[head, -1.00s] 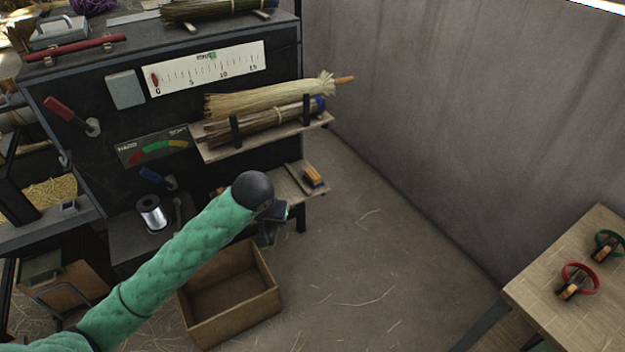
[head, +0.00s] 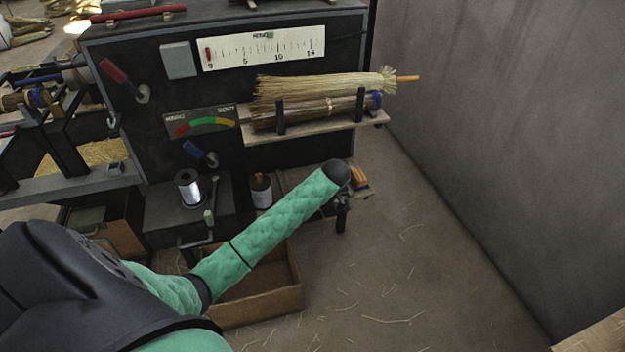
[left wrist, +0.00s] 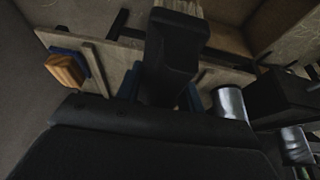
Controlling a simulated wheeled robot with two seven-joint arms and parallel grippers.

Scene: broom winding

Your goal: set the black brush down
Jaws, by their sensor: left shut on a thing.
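My left gripper (head: 342,208) is at the end of the green-sleeved arm, low in front of the machine, and shows only as a small dark shape. In the left wrist view, a dark block that looks like the black brush (left wrist: 172,55) sits between the blue-edged fingers, with the gripper shut on it. Behind it is a light wooden shelf (left wrist: 108,60). I cannot tell whether the brush touches the shelf. The brush cannot be made out clearly in the head view. My right gripper is not in view.
An orange-brown block with a blue part (head: 356,180) lies on the low shelf beside the gripper; it also shows in the wrist view (left wrist: 66,70). Wire spools (head: 188,187) stand to the left. An open wooden box (head: 262,305) is below the forearm. Brooms (head: 325,85) lie on the upper rack.

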